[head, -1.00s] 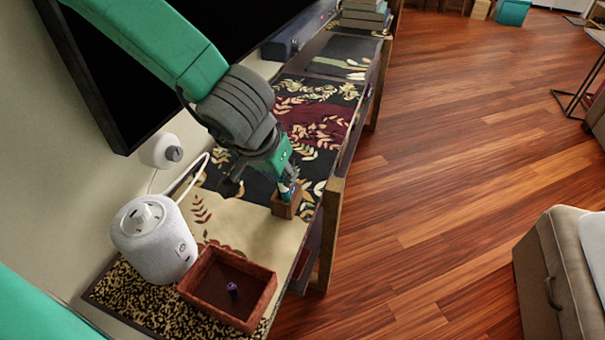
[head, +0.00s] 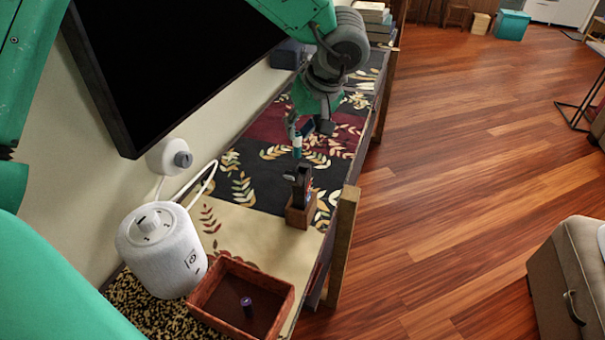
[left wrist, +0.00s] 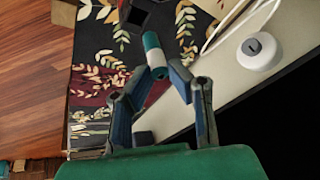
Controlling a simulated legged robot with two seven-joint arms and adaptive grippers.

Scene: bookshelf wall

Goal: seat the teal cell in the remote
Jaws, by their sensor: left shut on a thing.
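The teal cell (head: 297,147), with a pale band, is in the fingertips of my left gripper (head: 303,130). The left wrist view shows the cell (left wrist: 153,55) between the fingertips (left wrist: 161,74), its far end sticking out. The dark remote (head: 302,180) stands upright in a small wooden block (head: 301,213) on the shelf. My left gripper and the cell are above the remote in the head view, apart from it. The remote's dark top (left wrist: 136,14) shows past the cell in the left wrist view. My right gripper is not in view.
A brown tray (head: 208,291) with a purple cell (head: 247,306) in it sits at the near end of the shelf. A white round speaker (head: 160,250) stands beside it, its cable running behind. A dark screen (head: 170,65) hangs along the wall.

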